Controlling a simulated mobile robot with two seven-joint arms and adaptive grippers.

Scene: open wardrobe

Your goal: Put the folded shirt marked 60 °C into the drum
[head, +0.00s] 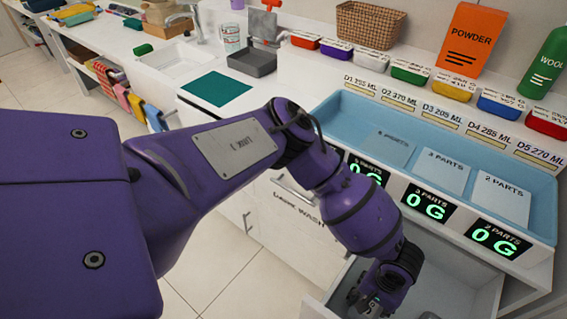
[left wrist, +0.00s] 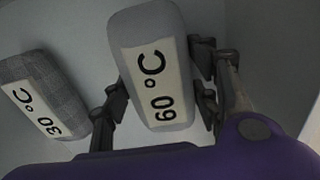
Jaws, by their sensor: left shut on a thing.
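The folded shirt marked 60 °C (left wrist: 148,30) is light grey with a white label, in the middle of the left wrist view. My left gripper (left wrist: 160,95) is shut on it, one finger at each side. In the head view my left gripper (head: 368,303) is low in an open drawer (head: 455,278). A grey checked folded shirt marked 30 °C (left wrist: 45,75) lies to the left in the left wrist view, apart from the held shirt. I cannot make out the drum in either view. My right gripper is not in view.
A blue tray (head: 345,108) with plates marked in parts stands above the drawer, with lit 0 G displays on its front. An orange powder box (head: 465,38) and a green wool bottle (head: 548,62) stand behind. Free floor (head: 215,255) lies left of the cabinets.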

